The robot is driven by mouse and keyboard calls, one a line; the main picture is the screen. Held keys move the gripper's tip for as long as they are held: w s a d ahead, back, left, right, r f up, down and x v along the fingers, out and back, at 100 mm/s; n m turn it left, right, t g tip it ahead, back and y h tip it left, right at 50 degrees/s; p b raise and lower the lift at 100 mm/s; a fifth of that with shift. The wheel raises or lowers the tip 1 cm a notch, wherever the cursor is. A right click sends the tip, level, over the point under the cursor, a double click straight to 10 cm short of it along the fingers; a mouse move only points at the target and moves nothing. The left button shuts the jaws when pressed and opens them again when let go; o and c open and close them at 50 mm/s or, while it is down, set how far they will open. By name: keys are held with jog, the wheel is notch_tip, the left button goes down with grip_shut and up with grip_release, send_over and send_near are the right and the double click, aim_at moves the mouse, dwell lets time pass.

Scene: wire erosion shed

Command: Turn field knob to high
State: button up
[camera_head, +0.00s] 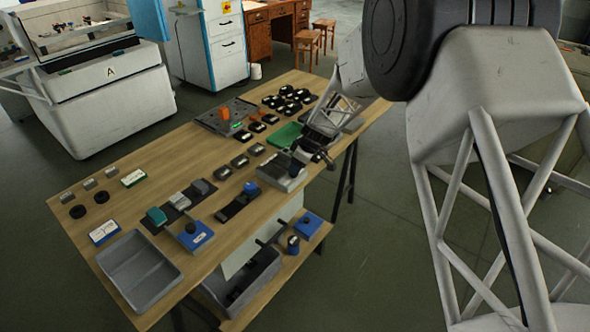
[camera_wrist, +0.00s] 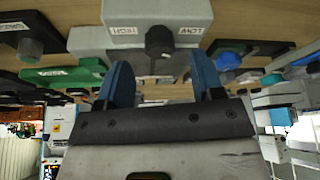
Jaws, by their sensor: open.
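A pale grey box (camera_head: 282,179) stands near the table's front edge. In the wrist view this box (camera_wrist: 100,40) appears upside down, with a dark round knob (camera_wrist: 159,41) on its face. The labels HIGH (camera_wrist: 124,31) and LOW (camera_wrist: 190,33) lie on either side of the knob. The exact knob setting is hard to tell. My gripper (camera_wrist: 160,72) is open, its two blue fingers spread wide to either side of the knob's line, with nothing between them. The knob looks beyond the fingertips; contact is not visible.
A blue-knobbed dark plate (camera_head: 238,203), a blue box with a knob (camera_head: 199,238) and a grey tray (camera_head: 121,263) stand left of the box. A green plate (camera_head: 284,135) and several small dark parts (camera_head: 290,97) lie behind. Bare wood shows at the table's left.

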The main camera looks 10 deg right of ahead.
jog(key=shift+x, duration=1.6)
jog(key=c, duration=0.9)
